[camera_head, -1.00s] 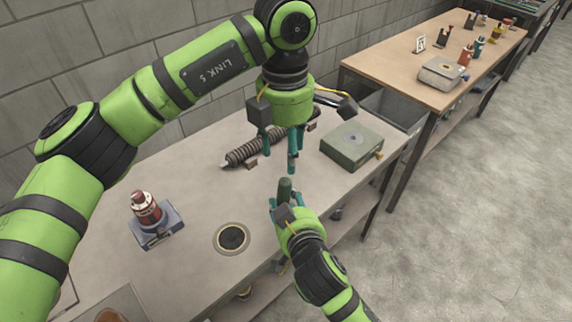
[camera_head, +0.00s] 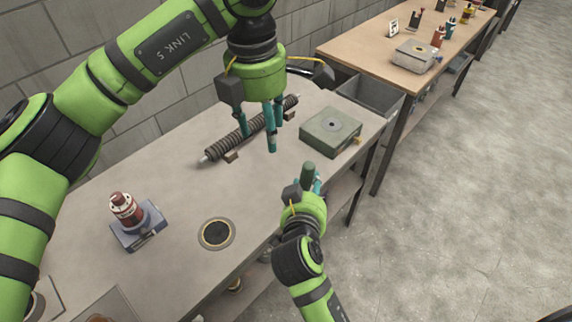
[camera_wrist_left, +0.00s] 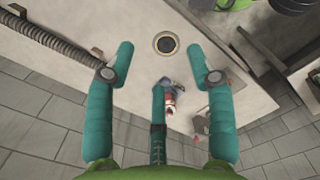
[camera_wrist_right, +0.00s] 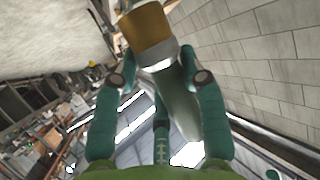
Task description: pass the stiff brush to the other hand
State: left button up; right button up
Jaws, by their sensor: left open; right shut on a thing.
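The stiff brush (camera_wrist_right: 180,100) is in my right gripper (camera_wrist_right: 160,78); the right wrist view shows its dark green handle, a pale collar and a tan block end between the fingers. In the head view only a dark green part of the brush (camera_head: 308,171) stands up from my right gripper (camera_head: 308,184), beside the bench's front edge. My left gripper (camera_head: 262,138) is open and empty, pointing down above the bench near the mesh tube (camera_head: 228,143). It is to the left of the brush and apart from it. The left wrist view shows its spread fingers (camera_wrist_left: 168,65) with nothing between them.
The ribbed mesh tube lies on small brown blocks at the back. A green box (camera_head: 318,134) sits at the bench's right end. A red bottle on a blue-grey stand (camera_head: 133,222) and a round dark inset (camera_head: 216,233) are nearer. A wooden table (camera_head: 350,52) stands behind.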

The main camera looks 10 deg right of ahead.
jog(key=shift+a+r, duration=0.1)
pick_arm(q)
jog(key=d+f+h, duration=0.1)
jog(key=d+f, duration=0.1)
jog(key=f, duration=0.1)
jog(key=d+f+t+h, duration=0.1)
jog(key=d+f, duration=0.1)
jog(key=f, duration=0.2)
jog(key=d+f+h, duration=0.1)
jog(key=d+f, duration=0.1)
jog(key=f, duration=0.1)
jog(key=shift+s+f+n+h, duration=0.1)
jog(key=shift+f+n+h, duration=0.2)
jog(key=shift+n+h, duration=0.1)
jog(key=shift+c, duration=0.4)
grip_shut()
pick_arm(e)
jog(key=o, duration=1.4)
